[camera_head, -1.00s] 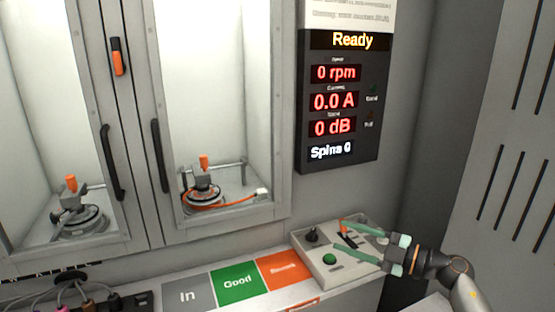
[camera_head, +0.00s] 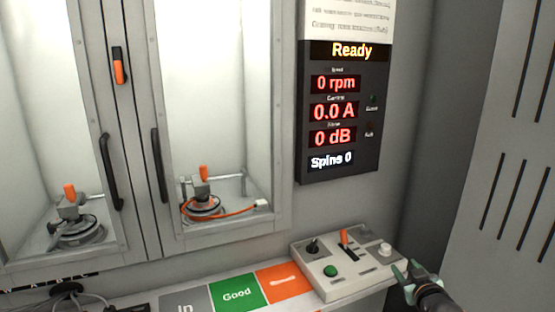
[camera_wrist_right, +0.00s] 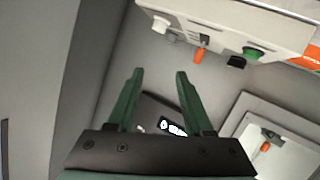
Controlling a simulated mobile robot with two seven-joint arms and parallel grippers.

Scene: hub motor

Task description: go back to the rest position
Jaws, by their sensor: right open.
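My right gripper (camera_head: 412,275) is at the lower right in the head view, just right of the control box (camera_head: 345,262), with nothing between its fingers. In the right wrist view my right gripper (camera_wrist_right: 158,75) shows two green fingers standing apart and empty. The control box shows at the top of that view (camera_wrist_right: 240,22), clear of the fingers. It carries a green button (camera_head: 330,270), a black knob, an orange-tipped lever (camera_head: 344,237) and a white knob (camera_head: 385,249). My left gripper is out of view.
A wall display (camera_head: 338,120) reads Ready, 0 rpm, 0.0 A and 0 dB. Two glazed cabinet doors with black handles (camera_head: 110,172) stand at left, fixtures behind them. Grey, green (camera_head: 237,293) and orange pads lie on the ledge left of the box. A slotted grey panel (camera_head: 510,190) stands at right.

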